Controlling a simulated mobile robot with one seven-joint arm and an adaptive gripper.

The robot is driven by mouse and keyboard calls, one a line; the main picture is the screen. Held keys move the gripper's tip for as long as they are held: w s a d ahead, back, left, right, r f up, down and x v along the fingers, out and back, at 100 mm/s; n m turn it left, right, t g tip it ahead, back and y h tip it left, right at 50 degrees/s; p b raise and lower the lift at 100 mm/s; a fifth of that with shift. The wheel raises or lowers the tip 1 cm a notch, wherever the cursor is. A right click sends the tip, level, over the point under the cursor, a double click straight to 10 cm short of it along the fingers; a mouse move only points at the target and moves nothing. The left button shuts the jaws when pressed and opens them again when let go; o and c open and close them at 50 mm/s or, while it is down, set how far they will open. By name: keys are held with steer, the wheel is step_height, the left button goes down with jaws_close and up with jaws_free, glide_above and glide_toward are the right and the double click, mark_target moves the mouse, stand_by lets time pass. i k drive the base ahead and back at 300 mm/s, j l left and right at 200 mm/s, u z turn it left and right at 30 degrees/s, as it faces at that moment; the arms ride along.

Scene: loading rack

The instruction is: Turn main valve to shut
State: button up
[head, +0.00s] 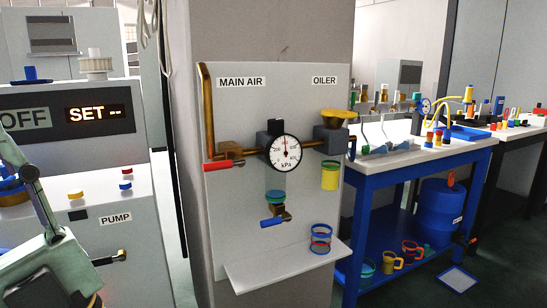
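The panel with the MAIN AIR label (241,82) stands in the middle of the head view. Below that label, a valve with a red lever handle (222,164) sits on the brass pipe (208,110). The lever points left and lies roughly along the horizontal pipe run. A round white kPa gauge (285,153) is to its right, with its needle pointing about straight up. Part of my arm shows at the lower left, in front of the pump cabinet and well away from the red lever. I cannot make out my gripper's fingers.
A blue-handled valve (275,218) hangs below the gauge. The OILER (332,130) has a yellow top. A small shelf (287,264) juts from the panel bottom. The pump cabinet (130,240) stands left, a blue workbench (400,180) right.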

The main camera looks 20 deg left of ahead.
mark_target(238, 161)
steer(key=j+u, duration=0.45)
steer(key=i+j+u, duration=0.1)
steer(key=u, duration=0.35)
steer(key=i+j+u, duration=0.15)
steer(key=j+u, duration=0.25)
